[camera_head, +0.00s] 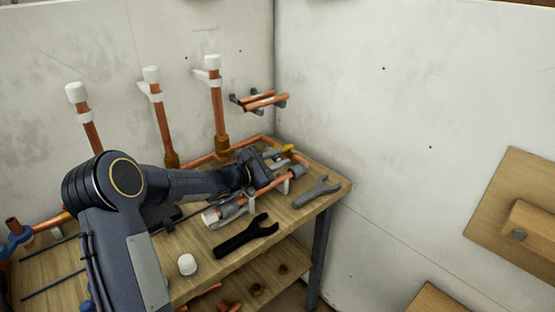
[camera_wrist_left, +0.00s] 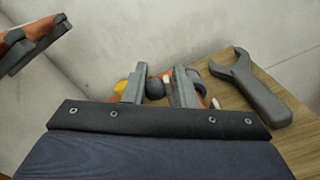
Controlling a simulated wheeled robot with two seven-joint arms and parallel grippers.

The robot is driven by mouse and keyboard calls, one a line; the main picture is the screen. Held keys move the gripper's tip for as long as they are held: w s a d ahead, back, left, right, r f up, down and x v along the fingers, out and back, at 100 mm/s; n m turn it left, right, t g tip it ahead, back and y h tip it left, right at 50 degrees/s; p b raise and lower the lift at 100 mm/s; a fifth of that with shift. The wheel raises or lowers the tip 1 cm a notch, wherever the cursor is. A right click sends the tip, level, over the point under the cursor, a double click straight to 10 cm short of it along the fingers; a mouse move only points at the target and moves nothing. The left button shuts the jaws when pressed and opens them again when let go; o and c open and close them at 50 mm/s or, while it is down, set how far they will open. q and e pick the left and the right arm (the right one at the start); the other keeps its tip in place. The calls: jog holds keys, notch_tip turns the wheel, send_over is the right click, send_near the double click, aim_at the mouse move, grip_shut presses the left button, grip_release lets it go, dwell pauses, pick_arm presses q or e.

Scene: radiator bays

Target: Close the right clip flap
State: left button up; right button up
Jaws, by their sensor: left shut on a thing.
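A copper pipe (camera_head: 262,191) lies along the right part of the workbench, with grey clip parts around it. A grey clip (camera_head: 228,208) sits near its left end, and another grey clip (camera_head: 298,171) near its right end. My left gripper (camera_head: 267,169) reaches over the pipe beside the right clip. In the left wrist view its two grey fingers (camera_wrist_left: 157,88) stand a little apart, with a dark grey rounded part (camera_wrist_left: 155,90) between them. It is shut on this part; whether that is the right clip's flap I cannot tell. My fingers hide much of the clip. My right gripper is out of view.
A black wrench (camera_head: 245,236) and a grey wrench (camera_head: 316,192) lie by the bench's front and right edges. A white cap (camera_head: 187,264) stands nearer. Upright copper pipes (camera_head: 218,110) and a wall-mounted pipe pair (camera_head: 262,101) rise behind.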

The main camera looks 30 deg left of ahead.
aim_at(277, 157)
pick_arm(q)
jog(key=shift+a+r, duration=0.1)
jog(key=shift+r, duration=0.1)
jog(key=o, duration=0.8)
jog(key=shift+f, duration=0.1)
jog(key=shift+r, duration=0.4)
notch_tip(277, 157, up, 3)
jog(key=shift+f, duration=0.1)
jog(key=s+d+r, duration=0.6)
jog(key=s+r, duration=0.3)
jog(key=s, duration=0.3)
jog(key=shift+s+d+r+b, duration=0.2)
jog(key=shift+s+d+b, duration=0.05)
jog(key=shift+d+b, duration=0.05)
